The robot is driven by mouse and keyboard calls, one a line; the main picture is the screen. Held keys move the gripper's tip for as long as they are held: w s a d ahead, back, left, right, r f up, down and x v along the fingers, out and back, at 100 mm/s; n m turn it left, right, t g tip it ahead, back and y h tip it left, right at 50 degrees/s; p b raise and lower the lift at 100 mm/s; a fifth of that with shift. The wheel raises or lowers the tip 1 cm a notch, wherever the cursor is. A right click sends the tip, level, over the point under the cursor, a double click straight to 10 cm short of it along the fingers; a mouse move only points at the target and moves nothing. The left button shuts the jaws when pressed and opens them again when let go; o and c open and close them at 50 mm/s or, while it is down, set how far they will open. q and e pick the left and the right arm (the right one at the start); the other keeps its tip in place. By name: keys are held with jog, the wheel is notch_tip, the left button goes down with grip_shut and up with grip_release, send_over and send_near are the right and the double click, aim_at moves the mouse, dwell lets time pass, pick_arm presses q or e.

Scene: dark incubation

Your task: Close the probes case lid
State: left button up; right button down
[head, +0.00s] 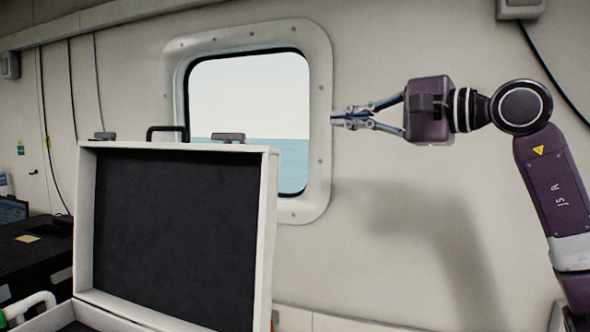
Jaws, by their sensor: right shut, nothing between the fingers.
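The probes case lid (180,212) stands open and upright, with a white frame, a dark lined inside and a black handle (166,130) and latches on its top edge. A strip of the case base (95,316) shows at the bottom left; the rest of it is out of frame. My right gripper (336,120) is shut and empty. It points left, right of the lid and above its top edge, apart from it in the picture. My left gripper is not in view.
A window (322,160) in the pale wall is behind the lid. A dark surface with a yellow note (27,239) is at the left. The space right of the lid, below my right gripper, looks clear.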

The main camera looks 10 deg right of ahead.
pick_arm(q)
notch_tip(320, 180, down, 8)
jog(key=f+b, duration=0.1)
jog(key=b, duration=0.7)
pick_arm(e)
notch_tip(320, 180, down, 8)
pick_arm(q)
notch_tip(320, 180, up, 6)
jog(key=p, duration=0.5)
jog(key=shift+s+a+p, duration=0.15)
jog(key=shift+p, duration=0.15)
pick_arm(e)
jog(key=w+a, duration=0.4)
jog(key=a, duration=0.4)
jog(key=shift+a, duration=0.2)
jog(key=shift+w+f, duration=0.1)
